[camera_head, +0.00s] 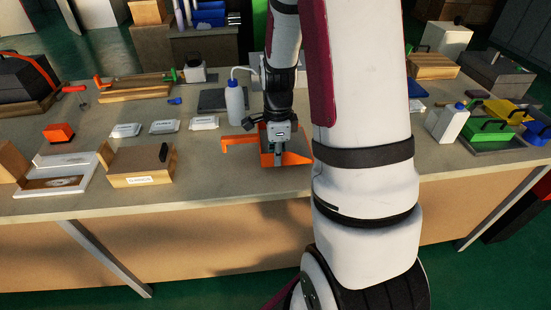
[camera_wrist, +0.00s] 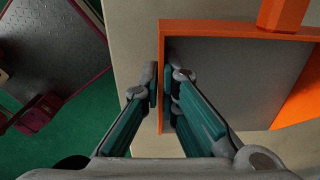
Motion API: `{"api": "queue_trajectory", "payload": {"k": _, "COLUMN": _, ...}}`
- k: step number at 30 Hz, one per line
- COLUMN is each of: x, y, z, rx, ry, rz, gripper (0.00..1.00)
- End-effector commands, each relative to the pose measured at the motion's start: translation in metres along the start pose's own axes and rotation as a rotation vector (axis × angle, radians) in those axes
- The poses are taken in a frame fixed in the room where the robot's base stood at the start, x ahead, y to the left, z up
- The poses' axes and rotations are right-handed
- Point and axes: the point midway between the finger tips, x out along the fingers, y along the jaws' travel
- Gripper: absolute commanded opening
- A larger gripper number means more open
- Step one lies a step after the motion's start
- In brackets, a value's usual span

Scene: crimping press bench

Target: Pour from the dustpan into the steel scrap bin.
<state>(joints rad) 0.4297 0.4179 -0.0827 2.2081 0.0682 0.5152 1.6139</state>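The orange dustpan (camera_head: 294,158) with a grey inner floor is at the front edge of the bench, its handle (camera_head: 238,141) pointing left. In the wrist view the dustpan (camera_wrist: 240,80) fills the right side, and I see no scrap on its visible floor. My gripper (camera_wrist: 166,76) is over the dustpan's side wall, one finger outside and one inside, closed in close on that wall. Whether the dustpan is lifted is hard to tell. I cannot pick out the steel scrap bin.
A white squeeze bottle (camera_head: 235,103) stands just behind the dustpan.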

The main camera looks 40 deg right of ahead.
Motion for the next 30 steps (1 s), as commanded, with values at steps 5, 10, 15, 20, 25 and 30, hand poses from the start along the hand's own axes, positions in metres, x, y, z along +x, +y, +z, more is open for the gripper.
{"api": "queue_trajectory", "payload": {"k": 5, "x": -0.004, "y": 0.04, "z": -0.015, "rx": 0.004, "ry": 0.0, "rz": 0.002, "gripper": 0.0}}
{"api": "queue_trajectory", "payload": {"k": 10, "x": -0.007, "y": 0.075, "z": -0.028, "rx": 0.004, "ry": 0.0, "rz": 0.002, "gripper": 0.0}}
{"api": "queue_trajectory", "payload": {"k": 15, "x": -0.01, "y": 0.105, "z": -0.04, "rx": 0.005, "ry": 0.0, "rz": 0.003, "gripper": 0.0}}
{"api": "queue_trajectory", "payload": {"k": 20, "x": -0.014, "y": 0.114, "z": -0.043, "rx": 0.001, "ry": 0.0, "rz": 0.004, "gripper": 0.0}}
{"api": "queue_trajectory", "payload": {"k": 25, "x": -0.016, "y": 0.115, "z": -0.043, "rx": -0.002, "ry": -0.003, "rz": 0.003, "gripper": 0.0}}
{"api": "queue_trajectory", "payload": {"k": 30, "x": -0.018, "y": 0.117, "z": -0.044, "rx": -0.004, "ry": -0.005, "rz": 0.004, "gripper": 0.0}}
